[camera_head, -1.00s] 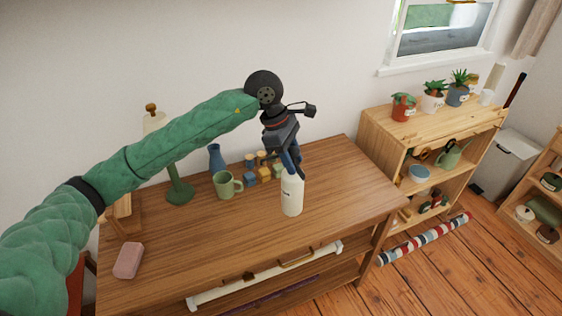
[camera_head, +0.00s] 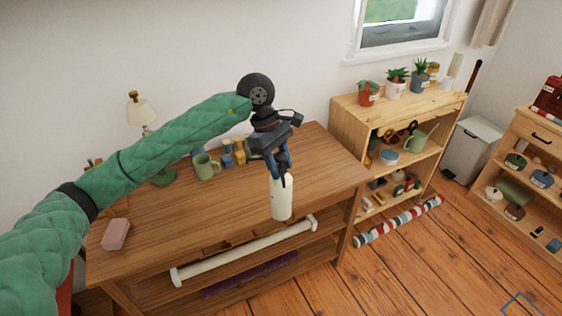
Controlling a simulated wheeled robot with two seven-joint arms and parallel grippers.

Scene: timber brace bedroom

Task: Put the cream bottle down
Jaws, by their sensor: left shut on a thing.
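The cream bottle (camera_head: 281,200) hangs nearly upright in my left gripper (camera_head: 281,174), whose blue fingers are shut around its top. The bottle's lower end overlaps the front edge of the wooden table (camera_head: 200,222) in the head view. I cannot tell whether its base touches the tabletop or is held above or in front of it. My right gripper is not in view.
A green mug (camera_head: 207,167), a lamp (camera_head: 142,109) and small blocks stand toward the table's back. A pink block (camera_head: 116,234) lies at the front left. The table's middle is clear. A shelf with potted plants (camera_head: 345,110) stands to the right.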

